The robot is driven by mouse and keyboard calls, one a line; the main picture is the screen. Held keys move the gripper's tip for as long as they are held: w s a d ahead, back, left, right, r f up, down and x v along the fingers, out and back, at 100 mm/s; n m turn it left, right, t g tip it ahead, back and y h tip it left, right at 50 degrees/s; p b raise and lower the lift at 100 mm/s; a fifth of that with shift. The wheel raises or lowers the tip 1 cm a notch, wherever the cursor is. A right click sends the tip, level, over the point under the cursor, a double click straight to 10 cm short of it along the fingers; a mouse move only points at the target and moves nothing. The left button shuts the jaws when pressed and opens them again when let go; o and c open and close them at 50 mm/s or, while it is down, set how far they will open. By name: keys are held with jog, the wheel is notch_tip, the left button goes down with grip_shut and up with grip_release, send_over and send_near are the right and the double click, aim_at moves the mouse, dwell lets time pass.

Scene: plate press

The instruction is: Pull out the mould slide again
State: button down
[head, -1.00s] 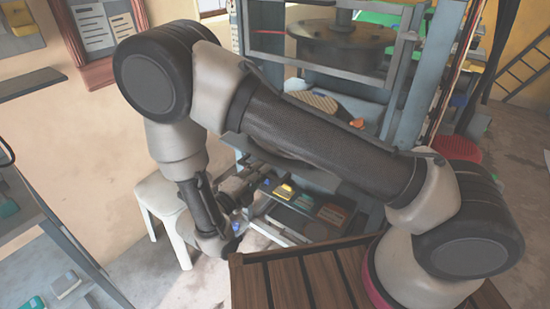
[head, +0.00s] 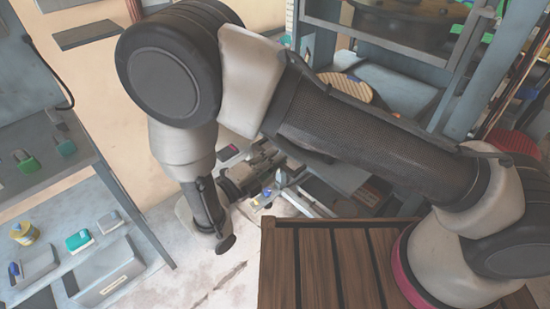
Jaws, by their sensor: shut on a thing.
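The press (head: 420,45) stands at the upper right as a blue-grey metal frame. A ribbed yellowish disc (head: 340,86) shows at its front, partly behind my arm. The mould slide appears to be the flat grey piece (head: 338,172) sticking out below that disc; my forearm hides much of it. My gripper (head: 276,163) is at the near left end of this piece, low beside the press. It is shut, but its fingertips are small and partly covered, so the exact contact is hard to see.
A slatted wooden top (head: 335,265) fills the bottom middle. At left, a grey shelf unit (head: 135,262) holds a yellow tin (head: 24,233), a teal box (head: 79,241) and other small items. Bare floor (head: 225,270) lies between the shelf and the wooden top.

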jog(key=c, duration=1.8)
grip_release()
jog(key=shift+o, duration=0.2)
jog(key=v, duration=1.2)
jog(key=shift+w, duration=0.1)
